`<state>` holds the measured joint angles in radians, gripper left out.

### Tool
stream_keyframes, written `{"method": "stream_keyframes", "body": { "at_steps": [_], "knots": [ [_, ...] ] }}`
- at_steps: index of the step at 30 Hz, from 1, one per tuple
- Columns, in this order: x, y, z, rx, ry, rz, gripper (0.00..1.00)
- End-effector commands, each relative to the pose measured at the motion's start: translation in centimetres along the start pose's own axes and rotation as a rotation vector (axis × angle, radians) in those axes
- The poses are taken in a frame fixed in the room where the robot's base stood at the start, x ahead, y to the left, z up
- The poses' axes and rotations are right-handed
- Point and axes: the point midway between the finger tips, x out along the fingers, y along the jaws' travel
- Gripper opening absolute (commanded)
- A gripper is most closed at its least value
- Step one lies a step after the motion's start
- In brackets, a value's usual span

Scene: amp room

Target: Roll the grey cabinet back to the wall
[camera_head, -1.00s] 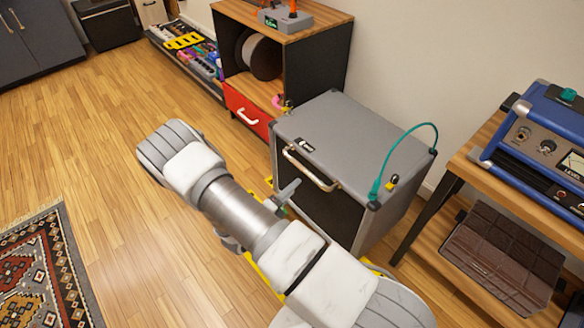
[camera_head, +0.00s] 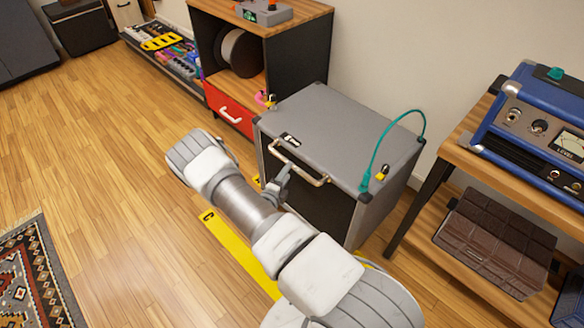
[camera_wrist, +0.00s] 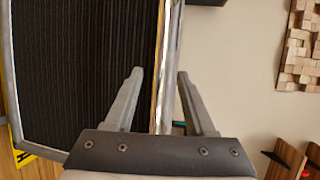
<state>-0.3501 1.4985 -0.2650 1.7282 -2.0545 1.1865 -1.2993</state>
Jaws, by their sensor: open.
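The grey cabinet (camera_head: 340,125) stands near the wall, with a grey top, a dark front and a metal bar handle (camera_head: 318,179) along its upper front edge. In the wrist view, its dark ribbed front (camera_wrist: 80,60) fills the left. My gripper (camera_head: 285,170) is at the handle, at the cabinet's front. In the wrist view, my gripper (camera_wrist: 160,75) is open, with a shiny upright bar or edge between its two fingers. I cannot tell whether either finger touches it. The cabinet's wheels are hidden.
A yellow strip (camera_head: 240,252) lies on the floor before the cabinet. A wooden shelf unit with a red drawer (camera_head: 230,108) stands left of it. A wooden rack (camera_head: 445,152) with a blue amplifier (camera_head: 535,125) stands right. A green cable (camera_head: 378,150) arches over the cabinet top.

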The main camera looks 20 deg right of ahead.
Motion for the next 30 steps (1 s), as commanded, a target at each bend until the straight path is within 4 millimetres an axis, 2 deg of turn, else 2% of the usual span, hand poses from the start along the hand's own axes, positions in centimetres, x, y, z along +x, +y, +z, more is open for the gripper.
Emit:
{"method": "stream_keyframes", "body": {
  "at_steps": [3,9,21,30],
  "knots": [
    [2.4,0.1,-0.1,0.003,0.003,-0.002,0.55],
    [4.7,0.1,0.0,0.003,0.002,-0.001,0.55],
    [5.3,0.0,0.0,0.0,0.0,0.0,0.53],
    [5.3,0.0,0.0,0.001,0.0,0.0,0.0]
  ]
}}
